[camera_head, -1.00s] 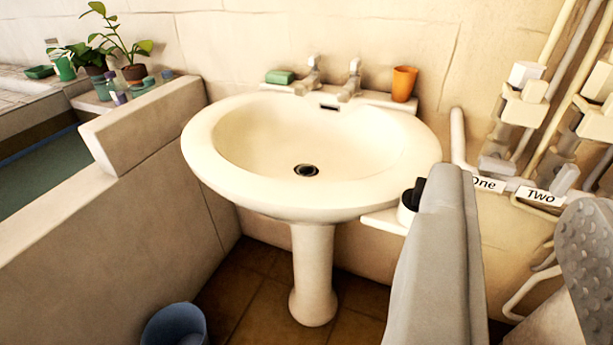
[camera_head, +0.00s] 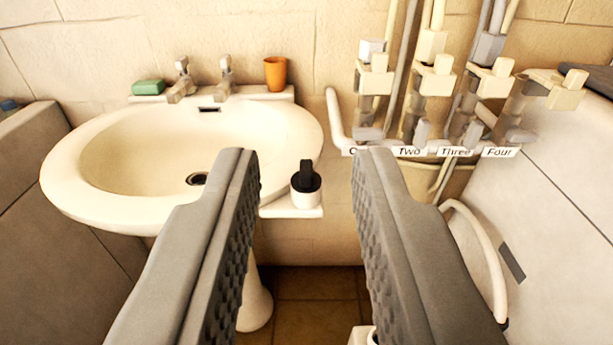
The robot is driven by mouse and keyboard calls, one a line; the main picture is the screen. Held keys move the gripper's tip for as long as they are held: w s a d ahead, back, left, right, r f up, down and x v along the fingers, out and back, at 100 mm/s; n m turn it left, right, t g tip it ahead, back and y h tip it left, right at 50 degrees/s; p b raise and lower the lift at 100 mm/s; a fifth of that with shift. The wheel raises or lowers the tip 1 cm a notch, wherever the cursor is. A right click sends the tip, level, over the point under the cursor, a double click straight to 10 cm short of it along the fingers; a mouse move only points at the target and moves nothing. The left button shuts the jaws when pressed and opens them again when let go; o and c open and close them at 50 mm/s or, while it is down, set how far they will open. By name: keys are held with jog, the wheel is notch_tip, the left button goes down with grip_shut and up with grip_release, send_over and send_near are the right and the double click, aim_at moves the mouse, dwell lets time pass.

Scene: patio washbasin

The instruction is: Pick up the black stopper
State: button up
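The black stopper (camera_head: 306,177) stands upright in a small white round holder (camera_head: 307,198) on a white ledge (camera_head: 291,211) at the right of the basin. My gripper (camera_head: 302,165) is open, with one grey ridged finger on each side of the picture. The stopper shows in the gap between the fingers, nearer the left finger, and appears beyond them. The gripper is empty. The lower part of the stopper is hidden in the holder. The left finger covers part of the basin's right side.
The white washbasin (camera_head: 85,190) with two taps fills the left. A green soap (camera_head: 148,87) and an orange cup (camera_head: 275,73) sit at its back edge. Pipes and valves with labels such as Two (camera_head: 410,151) are on the wall at right. A white panel stands far right.

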jog(key=o, duration=0.4)
jog(key=shift+w, duration=0.15)
jog(key=g, duration=1.7)
send_over(306, 166)
notch_tip(306, 166, down, 18)
jog(key=shift+f, duration=0.1)
